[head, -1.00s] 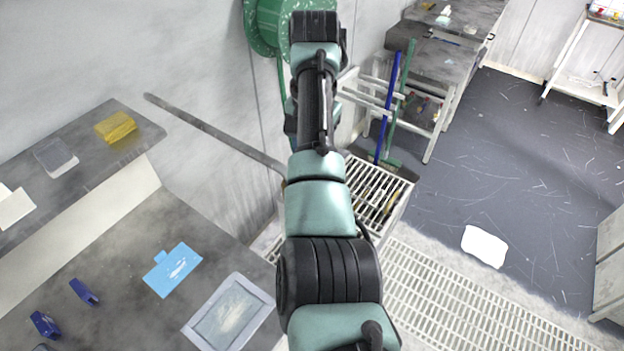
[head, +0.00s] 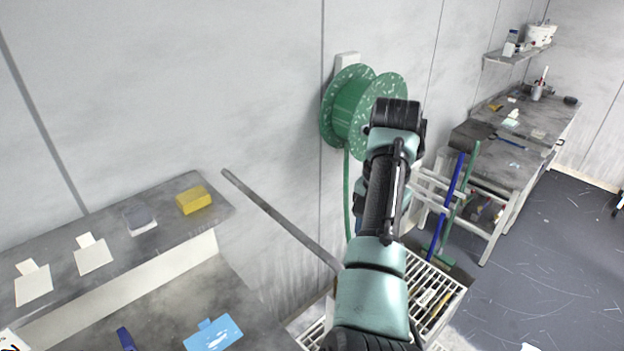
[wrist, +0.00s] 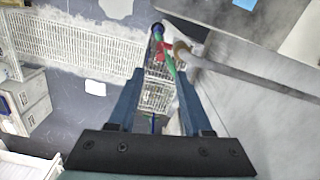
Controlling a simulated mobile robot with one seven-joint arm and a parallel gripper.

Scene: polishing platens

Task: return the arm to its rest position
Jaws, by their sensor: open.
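My arm rises from the bottom of the head view, bent upward in front of the wall; its gripper does not show clearly there. In the wrist view my gripper (wrist: 157,95) is open, its two blue-grey fingers apart with nothing held between them. Beyond the fingers, a white slatted crate (wrist: 157,97) with long items standing in it shows in the gap, at a distance. In the head view this crate (head: 452,291) is partly hidden behind my arm.
A green hose reel (head: 345,110) hangs on the wall close behind my arm. A grey pipe (head: 280,218) slants beside it. A shelf with a yellow sponge (head: 193,200) is at left, above a bench with a blue card (head: 214,334). Open floor (head: 545,250) lies at right.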

